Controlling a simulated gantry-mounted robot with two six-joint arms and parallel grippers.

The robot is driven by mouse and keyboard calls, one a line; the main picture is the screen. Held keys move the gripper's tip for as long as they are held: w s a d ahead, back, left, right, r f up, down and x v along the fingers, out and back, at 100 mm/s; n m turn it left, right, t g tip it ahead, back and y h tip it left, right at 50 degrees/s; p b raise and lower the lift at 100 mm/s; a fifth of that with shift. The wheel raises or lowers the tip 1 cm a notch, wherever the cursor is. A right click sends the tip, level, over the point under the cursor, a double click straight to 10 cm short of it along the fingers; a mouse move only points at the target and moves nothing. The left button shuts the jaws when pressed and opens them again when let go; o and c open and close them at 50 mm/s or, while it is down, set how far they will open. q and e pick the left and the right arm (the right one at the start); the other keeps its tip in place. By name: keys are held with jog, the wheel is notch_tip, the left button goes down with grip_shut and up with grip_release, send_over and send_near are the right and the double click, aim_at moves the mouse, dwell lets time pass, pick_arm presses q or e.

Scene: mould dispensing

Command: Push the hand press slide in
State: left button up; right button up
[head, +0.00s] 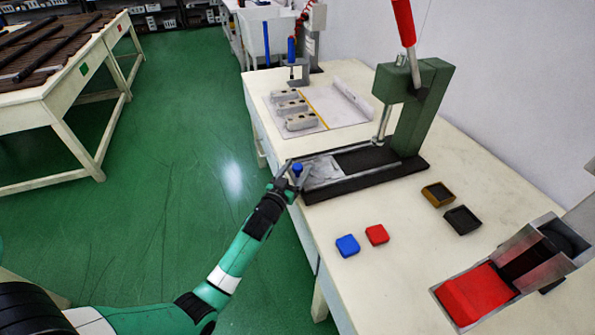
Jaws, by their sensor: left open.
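The green hand press (431,105) with its red-topped lever (404,22) stands on the table, on a dark base. Its slide, a grey metal plate (322,170), shows at the left end of the base, toward the table's edge. A blue knob (297,169) is at the slide's outer end. My left gripper (292,174) is open at the blue knob, its fingers around or beside it; I cannot tell whether they touch it. My right gripper is not in view.
A blue block (347,245) and a red block (377,234) lie in front of the press. Two small trays, brown (437,194) and black (461,220), lie to the right. A metal device with a red part (476,294) is at lower right. Grey moulds (301,121) lie behind.

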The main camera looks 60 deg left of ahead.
pick_arm(q)
jog(key=shift+w+a, duration=0.15)
jog(key=shift+w, duration=0.05)
grip_shut()
dwell(0.3)
dwell(1.0)
